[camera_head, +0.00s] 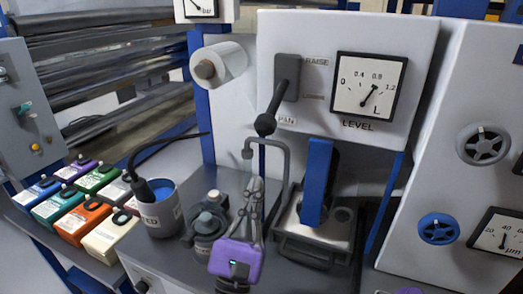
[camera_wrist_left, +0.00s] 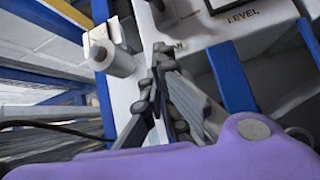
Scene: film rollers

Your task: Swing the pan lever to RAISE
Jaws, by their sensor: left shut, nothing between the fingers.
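The pan lever (camera_head: 276,100) hangs from a dark grey mount on the white panel. Its arm points down and slightly left, and its round black knob is beside the PAN label (camera_head: 287,121). The RAISE label (camera_head: 317,62) is at the mount's upper right. My left gripper (camera_head: 252,186), with a purple body, points up below the knob and looks apart from it. Its fingers are shut and empty. In the left wrist view the fingers (camera_wrist_left: 160,78) reach towards the panel below the partly hidden PAN label; I cannot make out the knob there. My right gripper's fingers are not seen.
A bent grey pipe (camera_head: 284,160) stands close behind my left gripper. A blue upright block (camera_head: 317,180) is to the right on a tray. A white roll (camera_head: 222,66) is left of the lever. An ink pot (camera_head: 161,219) and coloured cans (camera_head: 84,221) stand left.

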